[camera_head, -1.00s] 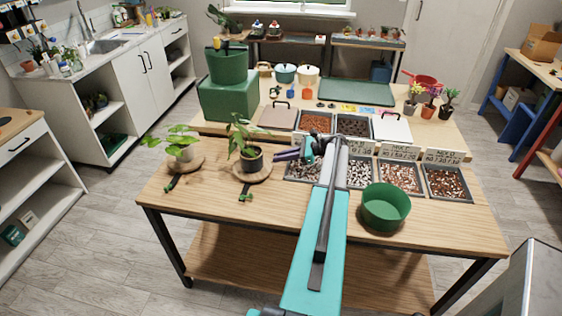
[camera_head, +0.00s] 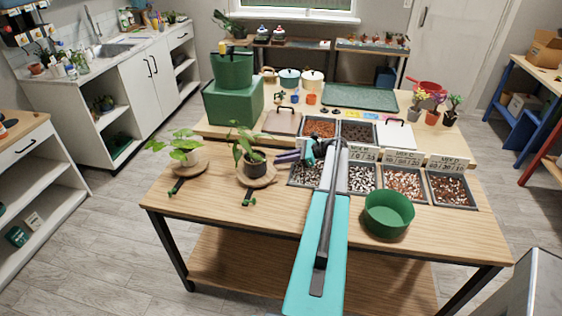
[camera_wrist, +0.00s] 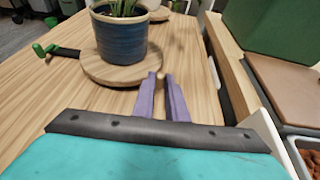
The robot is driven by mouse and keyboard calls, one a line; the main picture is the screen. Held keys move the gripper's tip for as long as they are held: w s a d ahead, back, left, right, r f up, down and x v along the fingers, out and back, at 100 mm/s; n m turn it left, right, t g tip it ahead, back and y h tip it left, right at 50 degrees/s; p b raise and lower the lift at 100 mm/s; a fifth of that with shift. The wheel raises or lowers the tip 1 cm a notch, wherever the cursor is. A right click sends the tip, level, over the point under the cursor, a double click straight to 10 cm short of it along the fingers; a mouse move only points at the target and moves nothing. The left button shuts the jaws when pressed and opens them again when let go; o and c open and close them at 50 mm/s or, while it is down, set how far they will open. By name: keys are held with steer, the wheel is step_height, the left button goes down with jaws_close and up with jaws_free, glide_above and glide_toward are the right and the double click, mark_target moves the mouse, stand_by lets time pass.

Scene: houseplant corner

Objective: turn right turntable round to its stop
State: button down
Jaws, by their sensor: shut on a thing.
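The right turntable (camera_head: 268,181) is a round wooden disc on the table, carrying a leafy plant in a dark blue pot (camera_head: 255,167). Its dark arm with a green end (camera_head: 248,203) points toward the table's front edge; in the wrist view the green end (camera_wrist: 42,50) is at the left. My gripper (camera_head: 279,157) is at the turntable's back right edge. In the wrist view its purple fingers (camera_wrist: 161,78) are shut on a small tan peg at the rim, mostly hidden between them. The left turntable (camera_head: 200,169) holds another plant and has a similar arm (camera_head: 177,186).
Grey trays of pebbles and bark (camera_head: 405,182) stand right of my gripper, with label cards behind. A green bowl (camera_head: 388,212) sits front right. A large green block (camera_head: 233,101) stands at the back left. The table front left is clear.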

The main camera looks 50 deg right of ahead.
steer(key=c, duration=1.8)
jaws_free()
steer(key=shift+o, duration=0.2)
steer(key=shift+s+d, duration=0.1)
steer(key=b+v, duration=0.3)
steer(key=v, duration=1)
steer(key=shift+s+r, duration=0.2)
steer(key=shift+d, duration=0.1)
